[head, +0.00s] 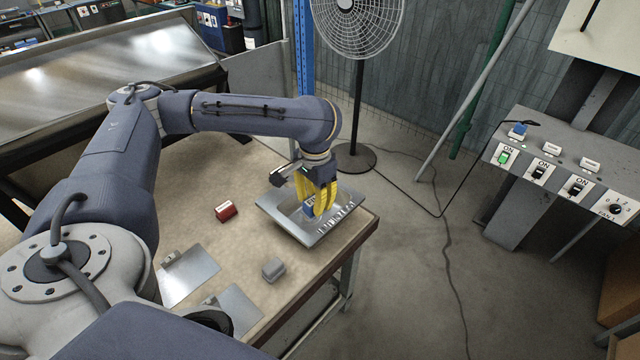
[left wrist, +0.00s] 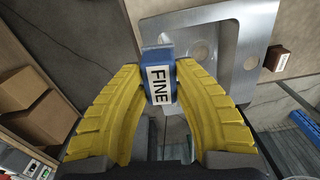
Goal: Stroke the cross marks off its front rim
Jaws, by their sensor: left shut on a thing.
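A grey metal sink tray (head: 283,222) lies on the bench near its right corner. A row of small pale marks (head: 336,220) runs along its rim on the right-hand side; I cannot make out their shapes. My left gripper (head: 318,208) is over the tray, pointing down. Its yellow fingers are shut on a blue block (left wrist: 158,62) with a white label reading FINE. The block (head: 309,209) shows partly between the fingers in the head view. The tray's rim (left wrist: 262,38) fills the upper part of the left wrist view. I cannot tell whether the block touches the tray. My right gripper is not in view.
A red block (head: 226,211) stands left of the tray, and a grey block (head: 273,270) nearer the front edge. Flat metal plates (head: 190,277) lie at the front left. A fan (head: 357,20) and a switch panel (head: 560,165) stand beyond the bench.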

